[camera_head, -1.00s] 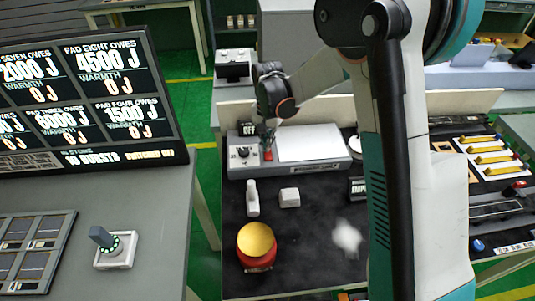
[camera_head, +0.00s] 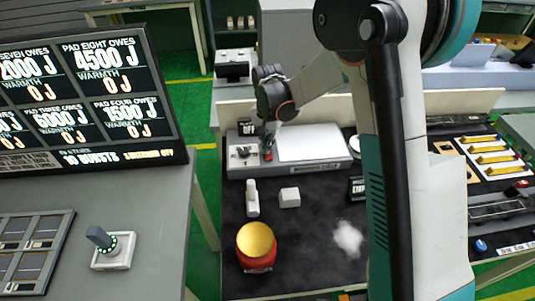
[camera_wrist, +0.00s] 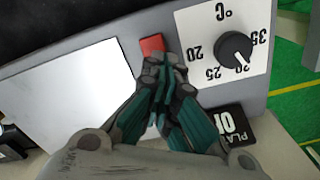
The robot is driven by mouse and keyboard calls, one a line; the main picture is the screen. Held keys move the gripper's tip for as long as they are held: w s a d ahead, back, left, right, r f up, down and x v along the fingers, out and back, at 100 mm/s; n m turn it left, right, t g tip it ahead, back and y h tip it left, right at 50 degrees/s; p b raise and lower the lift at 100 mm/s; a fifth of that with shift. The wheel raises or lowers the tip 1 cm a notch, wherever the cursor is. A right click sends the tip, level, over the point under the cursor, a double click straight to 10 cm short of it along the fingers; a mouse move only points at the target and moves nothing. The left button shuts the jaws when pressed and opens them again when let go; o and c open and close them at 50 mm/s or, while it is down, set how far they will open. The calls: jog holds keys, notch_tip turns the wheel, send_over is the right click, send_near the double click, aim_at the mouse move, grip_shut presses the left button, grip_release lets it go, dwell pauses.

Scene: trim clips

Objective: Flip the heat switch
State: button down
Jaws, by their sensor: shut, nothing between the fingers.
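The hot plate unit (camera_head: 290,165) is a grey box at the back of the dark bench, with a white plate and a dial (camera_wrist: 235,47) marked in °C. The red heat switch (camera_wrist: 152,45) sits between the plate and the dial panel. My gripper (camera_wrist: 166,64) is shut and empty, with its fingertips right at the switch and overlapping its near edge in the wrist view. I cannot tell whether they touch. The switch (camera_head: 268,157) shows just below my fingertips in the head view. A black sign (camera_head: 247,128) behind the unit reads OFF.
A red pot with a yellow top (camera_head: 256,245), a small white block (camera_head: 289,197) and a white upright piece (camera_head: 252,198) stand in front of the unit. A screen (camera_head: 85,100) and a joystick (camera_head: 110,248) are at left. My arm hides part of the right bench.

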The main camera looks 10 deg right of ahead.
jog(key=shift+f, duration=0.3)
jog(key=shift+r, duration=0.1)
jog(key=shift+r+p, duration=1.65)
jog(key=shift+r, duration=1.75)
jog(key=shift+r, duration=0.15)
jog(key=s+d+r+n+t+b, duration=0.2)
jog(key=s+d+r, duration=0.35)
jog(key=r, duration=0.25)
jog(key=s+d+n+t+b, duration=0.2)
jog(key=s+d+b, duration=0.1)
jog(key=s, duration=0.7)
jog(key=s+d+r+n+t+b, duration=0.1)
jog(key=s+d+n+t+b, duration=0.1)
jog(key=s, duration=0.9)
jog(key=shift+s+d+r+t+b, duration=0.15)
jog(key=shift+s+d+t+b, duration=0.35)
jog(key=shift+d, duration=0.7)
